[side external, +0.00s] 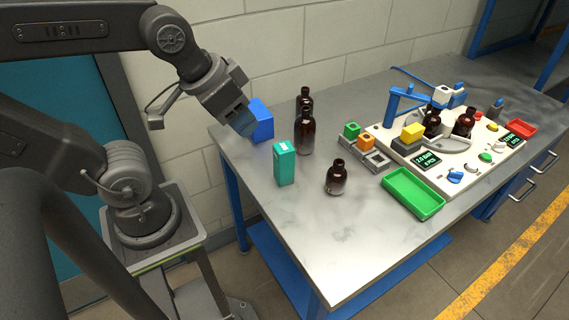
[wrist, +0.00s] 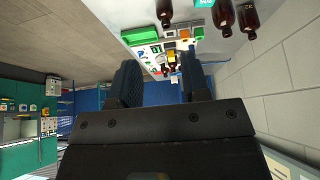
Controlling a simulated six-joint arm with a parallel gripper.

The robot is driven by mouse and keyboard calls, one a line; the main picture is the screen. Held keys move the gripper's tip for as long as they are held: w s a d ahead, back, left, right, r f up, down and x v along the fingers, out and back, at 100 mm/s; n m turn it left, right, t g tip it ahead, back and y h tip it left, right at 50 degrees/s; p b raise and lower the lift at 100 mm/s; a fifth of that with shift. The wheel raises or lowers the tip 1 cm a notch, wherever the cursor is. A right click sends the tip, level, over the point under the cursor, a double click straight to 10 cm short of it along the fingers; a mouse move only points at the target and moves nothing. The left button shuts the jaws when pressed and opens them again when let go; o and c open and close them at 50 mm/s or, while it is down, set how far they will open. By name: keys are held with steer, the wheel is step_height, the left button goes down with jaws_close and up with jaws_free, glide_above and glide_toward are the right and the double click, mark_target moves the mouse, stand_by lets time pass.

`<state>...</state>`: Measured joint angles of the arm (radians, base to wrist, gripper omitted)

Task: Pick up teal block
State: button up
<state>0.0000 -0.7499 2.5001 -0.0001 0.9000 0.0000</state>
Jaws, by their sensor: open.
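The teal block (side external: 284,165) is a tall upright box with a small white label, standing on the near left part of the metal table (side external: 330,235). In the wrist view only a bit of the teal block (wrist: 204,3) shows at the top edge. My gripper (side external: 243,124) is up and to the left of the block in the side view, apart from it. In the wrist view the two dark fingers of my gripper (wrist: 161,78) are spread wide with nothing between them.
A blue box (side external: 261,122) stands behind my gripper's fingers. Dark bottles (side external: 305,132) stand just behind the teal block, and another bottle (side external: 337,178) is to its right. A green tray (side external: 413,194) and a white machine (side external: 450,145) are farther right. The table's front is clear.

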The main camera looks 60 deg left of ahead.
steer(key=shift+o, duration=0.3)
steer(key=o, duration=0.6)
steer(key=n+g+y, duration=0.5)
steer(key=n, duration=1.2)
glide_toward(284, 147)
steer(key=shift+h, duration=0.3)
steer(key=x, duration=1.2)
steer(key=shift+a+f, duration=0.15)
steer(key=shift+a, duration=0.15)
